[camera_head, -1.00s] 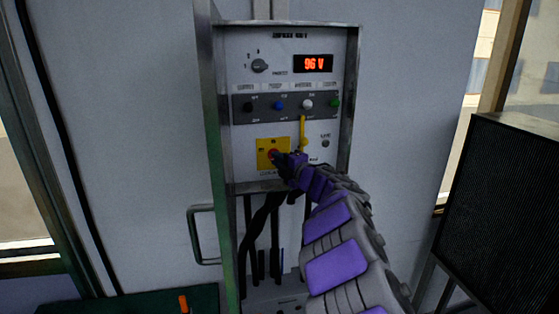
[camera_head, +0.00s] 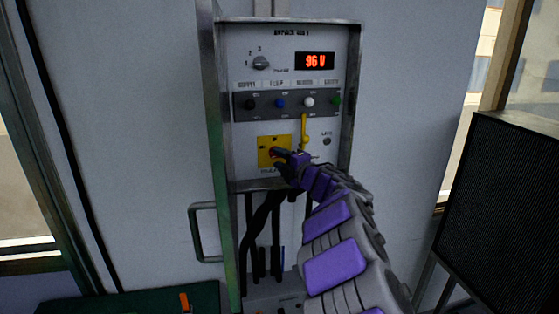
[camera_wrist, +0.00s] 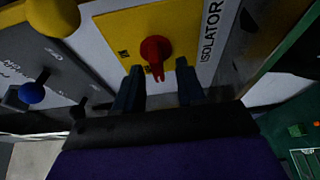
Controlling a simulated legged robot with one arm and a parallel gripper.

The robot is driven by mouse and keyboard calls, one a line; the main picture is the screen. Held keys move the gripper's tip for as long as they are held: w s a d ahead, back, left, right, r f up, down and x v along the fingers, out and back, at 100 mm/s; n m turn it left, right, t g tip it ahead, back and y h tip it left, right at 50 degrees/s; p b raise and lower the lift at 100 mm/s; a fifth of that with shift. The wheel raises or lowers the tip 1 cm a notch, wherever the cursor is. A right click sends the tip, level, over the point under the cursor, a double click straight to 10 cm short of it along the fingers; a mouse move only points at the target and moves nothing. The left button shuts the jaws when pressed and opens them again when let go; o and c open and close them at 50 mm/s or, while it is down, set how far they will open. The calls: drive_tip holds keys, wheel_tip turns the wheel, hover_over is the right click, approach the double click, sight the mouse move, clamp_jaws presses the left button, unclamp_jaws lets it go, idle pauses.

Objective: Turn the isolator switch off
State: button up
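The isolator switch is a red rotary knob on a yellow plate (camera_head: 266,153) low on the panel. In the wrist view the red knob (camera_wrist: 155,52) shows on its yellow plate (camera_wrist: 115,30), beside the word ISOLATOR. My gripper (camera_wrist: 160,85) is open, with its two dark fingers apart. In the head view my gripper (camera_head: 284,156) is at the plate and covers part of the knob.
A yellow lever (camera_head: 304,128) stands close above my gripper. The open cabinet door edge (camera_head: 213,150) is at the left.

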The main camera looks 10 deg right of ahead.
drive_tip(key=v, duration=1.6)
drive_tip(key=shift+s+p, duration=0.25)
drive_tip(key=shift+p, duration=0.1)
drive_tip(key=shift+d, duration=0.1)
